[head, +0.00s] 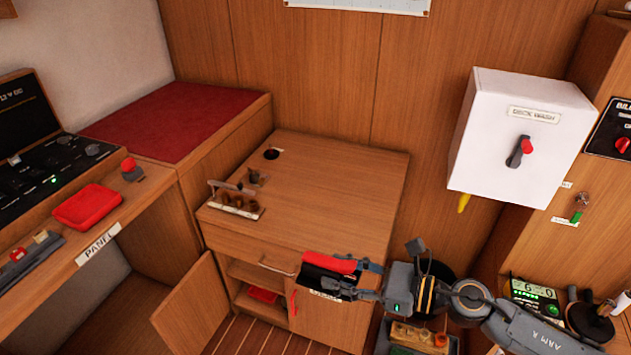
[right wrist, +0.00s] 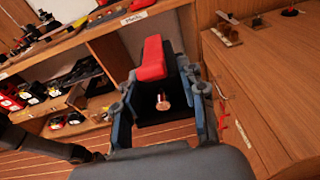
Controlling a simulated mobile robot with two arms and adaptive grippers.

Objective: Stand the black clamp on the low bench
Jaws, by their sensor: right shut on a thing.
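My right gripper (head: 356,278) is shut on a black thing with a red bar along its top, which I take to be the black clamp (head: 318,277). It is held in the air in front of the wooden cabinet, near the cabinet's right front corner. In the right wrist view the clamp (right wrist: 177,82) sits between both fingers (right wrist: 160,85), with a copper-coloured round part on it. The cabinet's wooden top (head: 335,190) stands behind it; I cannot tell for sure whether this is the low bench. My left gripper is not in view.
A small fixture (head: 236,204) stands on the cabinet top's left front edge; the rest is mostly clear. A cabinet door (head: 195,310) hangs open below. A white box (head: 520,135) is on the wall at right. A red tray (head: 88,207) lies on the left desk.

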